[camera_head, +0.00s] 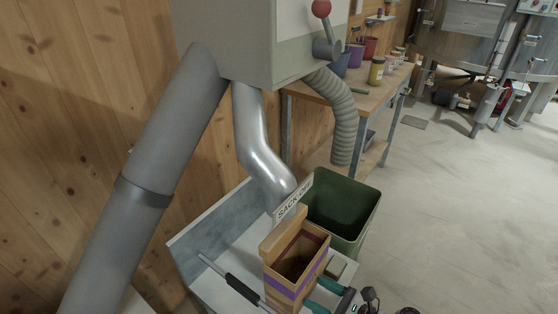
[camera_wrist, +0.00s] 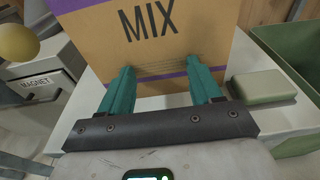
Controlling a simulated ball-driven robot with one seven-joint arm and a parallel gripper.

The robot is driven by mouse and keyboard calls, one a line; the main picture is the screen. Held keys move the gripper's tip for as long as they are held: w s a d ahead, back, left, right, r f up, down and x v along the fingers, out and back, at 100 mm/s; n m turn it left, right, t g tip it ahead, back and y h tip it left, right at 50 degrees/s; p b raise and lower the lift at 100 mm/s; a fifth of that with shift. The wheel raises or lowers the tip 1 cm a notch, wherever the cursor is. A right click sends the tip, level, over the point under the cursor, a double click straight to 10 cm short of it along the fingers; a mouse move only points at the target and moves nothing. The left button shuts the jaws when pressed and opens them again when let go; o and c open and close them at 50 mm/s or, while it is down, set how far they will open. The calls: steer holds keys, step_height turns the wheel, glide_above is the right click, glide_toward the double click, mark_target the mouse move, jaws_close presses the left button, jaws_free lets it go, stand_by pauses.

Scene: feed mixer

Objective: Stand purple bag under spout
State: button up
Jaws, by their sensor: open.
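The purple bag (camera_head: 283,291) is a tan open-topped paper bag with purple bands. It stands upright on a pale shelf (camera_head: 212,285), its mouth facing up. The silver spout (camera_head: 259,150) bends down to just behind and above the bag, with its end partly hidden by a "SACK" sign (camera_head: 293,197). In the wrist view the bag (camera_wrist: 160,45) shows the word "MIX". My gripper (camera_head: 322,296) is at the bag's right side. Its two teal fingers also show in the wrist view (camera_wrist: 158,75), spread apart before the bag's face. Whether they touch it I cannot tell.
A green bin (camera_head: 345,208) stands right behind the bag. A black-gripped bar (camera_head: 242,289) lies left of it. A small green-grey block (camera_wrist: 262,87) sits right of my fingers. A ribbed hose (camera_head: 338,110) hangs above the bin. Open floor lies to the right.

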mark_target(310, 288)
steer(key=shift+r+x, duration=0.2)
steer(key=shift+x, duration=1.15)
steer(key=shift+r+x, duration=0.2)
steer(key=shift+x, duration=1.1)
steer(key=shift+f+p+v, duration=0.15)
steer(key=shift+p+v, duration=0.2)
steer(key=shift+v, duration=0.7)
steer(key=shift+f+p+v, duration=0.15)
steer(key=shift+p+v, duration=0.15)
steer(key=shift+v, duration=0.8)
steer(key=shift+f+p+v, duration=0.15)
steer(key=shift+p+v, duration=0.1)
steer(key=shift+v, duration=0.7)
steer(key=shift+f+p+v, duration=0.2)
steer(key=shift+p+v, duration=0.1)
steer(key=shift+v, duration=0.65)
steer(key=shift+f+p+v, duration=0.15)
steer(key=shift+p+v, duration=0.1)
steer(key=shift+v, duration=0.65)
